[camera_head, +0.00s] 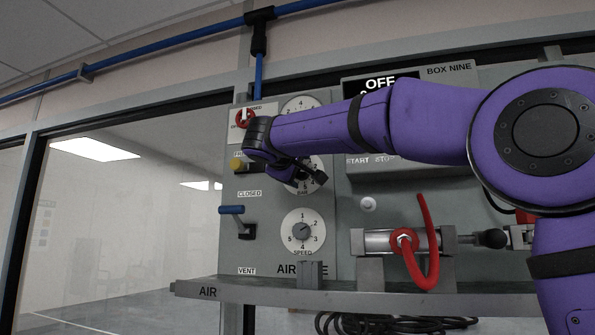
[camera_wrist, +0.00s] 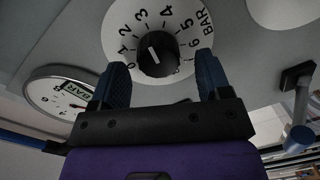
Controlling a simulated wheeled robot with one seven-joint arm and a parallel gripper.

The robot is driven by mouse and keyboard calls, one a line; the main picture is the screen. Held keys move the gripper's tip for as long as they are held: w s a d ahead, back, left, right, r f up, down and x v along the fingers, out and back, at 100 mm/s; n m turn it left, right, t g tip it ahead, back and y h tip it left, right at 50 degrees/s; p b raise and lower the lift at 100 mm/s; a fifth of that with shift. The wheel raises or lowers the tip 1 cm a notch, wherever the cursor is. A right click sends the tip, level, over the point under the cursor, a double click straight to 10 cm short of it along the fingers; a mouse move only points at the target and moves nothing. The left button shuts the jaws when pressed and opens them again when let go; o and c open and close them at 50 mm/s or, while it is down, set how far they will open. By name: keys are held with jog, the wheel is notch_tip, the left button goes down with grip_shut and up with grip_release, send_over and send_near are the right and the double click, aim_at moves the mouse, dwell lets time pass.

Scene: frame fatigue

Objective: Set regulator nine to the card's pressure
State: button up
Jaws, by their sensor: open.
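The regulator is a white round dial with a black knob (camera_wrist: 158,56) and a BAR scale, high in the wrist view. In the head view the dial (camera_head: 318,162) is partly hidden by my gripper (camera_head: 306,177). My gripper is open in the wrist view (camera_wrist: 162,78), its blue fingertips on either side of the knob's lower part; I cannot tell whether they touch it. A round pressure gauge (camera_wrist: 62,94) stands at the left of the wrist view. I cannot make out a pressure card.
In the head view a SPEED dial (camera_head: 303,231) is below the regulator and a blue-handled valve (camera_head: 232,211) at its left. A red valve knob (camera_head: 245,117) is above. Box nine (camera_head: 449,78) reads OFF. A clamp with a red handle (camera_head: 407,241) stands right, above a ledge (camera_head: 430,304).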

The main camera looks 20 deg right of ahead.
jog(key=v, duration=0.9)
jog(key=shift+s, duration=0.25)
jog(key=shift+a, duration=0.2)
